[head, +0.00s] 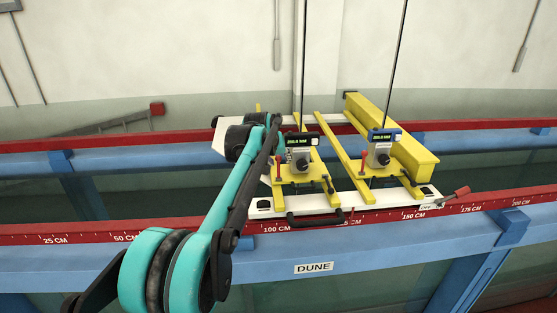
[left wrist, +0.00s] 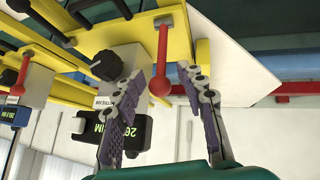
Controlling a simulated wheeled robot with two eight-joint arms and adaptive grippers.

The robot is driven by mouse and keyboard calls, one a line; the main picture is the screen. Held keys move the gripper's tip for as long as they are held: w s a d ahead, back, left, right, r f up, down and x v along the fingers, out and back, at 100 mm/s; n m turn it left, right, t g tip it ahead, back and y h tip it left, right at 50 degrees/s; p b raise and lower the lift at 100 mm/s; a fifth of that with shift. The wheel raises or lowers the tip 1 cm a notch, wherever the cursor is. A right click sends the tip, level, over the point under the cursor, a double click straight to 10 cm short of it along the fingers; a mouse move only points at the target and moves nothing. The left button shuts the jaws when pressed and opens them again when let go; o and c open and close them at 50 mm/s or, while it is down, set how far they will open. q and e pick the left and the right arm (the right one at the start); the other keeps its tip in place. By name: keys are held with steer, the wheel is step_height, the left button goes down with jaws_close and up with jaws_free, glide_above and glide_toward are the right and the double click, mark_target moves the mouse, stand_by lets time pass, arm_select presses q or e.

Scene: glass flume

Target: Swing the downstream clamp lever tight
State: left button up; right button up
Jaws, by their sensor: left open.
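Two point gauges (head: 301,160) (head: 381,153) with tall thin rods stand on yellow bars of the carriage. A thick yellow beam (head: 405,140) lies right of them. A black handle (head: 314,219) projects at the near edge. The red scale rail (head: 200,226) runs along the flume front.

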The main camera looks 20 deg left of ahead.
arm_select(q)
steer(key=v, duration=1.2)
stand_by(0.3)
